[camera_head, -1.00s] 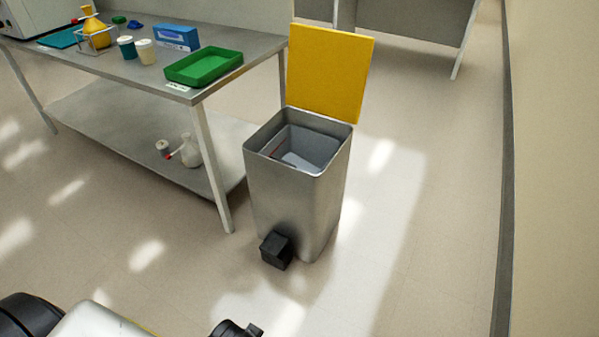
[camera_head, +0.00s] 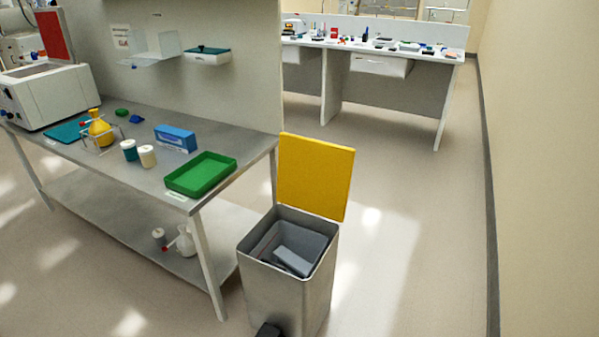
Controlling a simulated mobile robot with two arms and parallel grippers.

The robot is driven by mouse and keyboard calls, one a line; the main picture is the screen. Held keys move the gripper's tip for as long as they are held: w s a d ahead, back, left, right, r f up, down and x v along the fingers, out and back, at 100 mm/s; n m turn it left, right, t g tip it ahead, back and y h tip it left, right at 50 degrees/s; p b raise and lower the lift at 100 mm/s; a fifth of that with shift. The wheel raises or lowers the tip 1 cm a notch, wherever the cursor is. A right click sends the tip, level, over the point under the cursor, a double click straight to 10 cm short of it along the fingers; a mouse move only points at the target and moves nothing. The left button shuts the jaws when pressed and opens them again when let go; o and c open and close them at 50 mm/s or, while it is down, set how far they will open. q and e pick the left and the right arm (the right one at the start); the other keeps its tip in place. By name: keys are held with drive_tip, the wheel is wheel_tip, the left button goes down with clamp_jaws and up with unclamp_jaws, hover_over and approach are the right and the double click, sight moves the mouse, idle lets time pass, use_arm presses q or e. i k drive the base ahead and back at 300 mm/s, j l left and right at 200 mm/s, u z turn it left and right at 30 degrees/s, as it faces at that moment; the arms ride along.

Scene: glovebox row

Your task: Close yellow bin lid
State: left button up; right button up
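A yellow lid (camera_head: 315,176) stands raised, nearly upright, at the back edge of a grey metal bin (camera_head: 284,295). The bin is open, and a grey liner with some pale contents shows inside. A black pedal (camera_head: 268,330) sits low at the bin's front, partly cut off by the bottom edge of the view. Neither of my grippers is in view.
A steel bench (camera_head: 130,172) with a lower shelf stands left of the bin, its leg close beside it. A green tray (camera_head: 201,174) lies at its right end. A white bench (camera_head: 390,55) is farther back. Floor right of the bin is clear up to the wall (camera_head: 535,180).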

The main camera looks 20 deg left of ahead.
sight(313, 176)
drive_tip(key=i+l+u, duration=0.25)
drive_tip(key=i+u, duration=0.2)
drive_tip(key=i+l+u, duration=1.15)
drive_tip(key=l+u, duration=0.15)
drive_tip(key=l, duration=0.4)
